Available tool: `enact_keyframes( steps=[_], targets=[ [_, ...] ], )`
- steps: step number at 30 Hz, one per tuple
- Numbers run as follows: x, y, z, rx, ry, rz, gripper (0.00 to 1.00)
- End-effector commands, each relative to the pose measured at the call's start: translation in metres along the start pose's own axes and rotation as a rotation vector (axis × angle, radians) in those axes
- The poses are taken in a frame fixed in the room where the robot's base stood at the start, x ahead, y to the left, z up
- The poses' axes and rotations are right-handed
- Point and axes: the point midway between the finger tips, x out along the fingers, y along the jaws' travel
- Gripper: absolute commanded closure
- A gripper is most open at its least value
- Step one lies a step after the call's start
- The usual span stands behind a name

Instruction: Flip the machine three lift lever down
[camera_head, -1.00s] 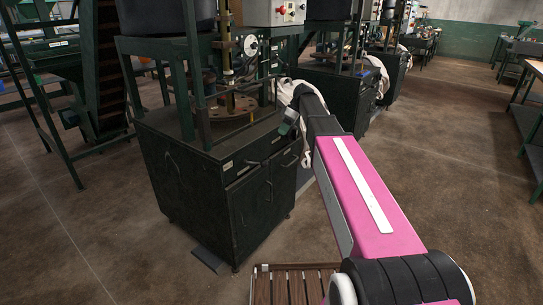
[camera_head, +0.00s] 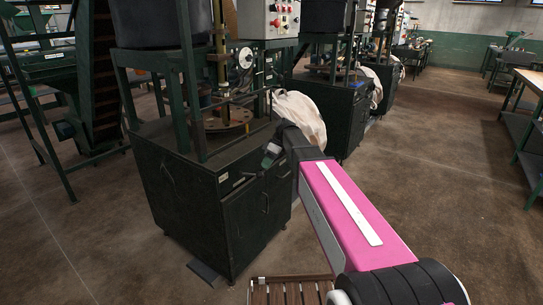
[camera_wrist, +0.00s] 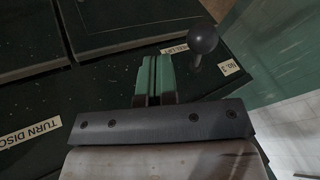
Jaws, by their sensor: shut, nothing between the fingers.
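The lift lever (camera_wrist: 203,40) shows in the wrist view as a black ball knob on a short stem, standing out from the dark machine panel. A partly hidden label ending in "LIFT" (camera_wrist: 174,49) and a small "No." label (camera_wrist: 229,68) are beside it; the number is hard to read. My gripper (camera_wrist: 154,70) has its green fingers shut and empty, just left of the knob and apart from it in the picture. In the head view my gripper (camera_head: 268,158) is at the upper front of the dark green machine cabinet (camera_head: 182,190).
A "TURN DISC" label (camera_wrist: 30,136) is on the panel at left in the wrist view. A white bag (camera_head: 302,117) hangs behind my arm. A control box (camera_head: 268,18) is above the machine. A wooden slatted pallet (camera_head: 285,292) is on the floor. Floor at right is open.

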Motion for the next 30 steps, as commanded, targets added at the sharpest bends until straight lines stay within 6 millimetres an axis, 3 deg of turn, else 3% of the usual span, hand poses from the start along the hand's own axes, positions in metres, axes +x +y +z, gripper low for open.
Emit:
enact_keyframes(
  steps=[1,6,23,30],
  targets=[
    [0.005,-0.009,0.002,0.000,0.000,0.000,1.00],
    [0.013,-0.019,0.003,0.000,0.000,0.001,1.00],
    [0.016,-0.023,0.002,0.006,0.003,0.003,1.00],
    [0.023,-0.036,-0.002,0.058,0.027,0.028,1.00]
  ],
)
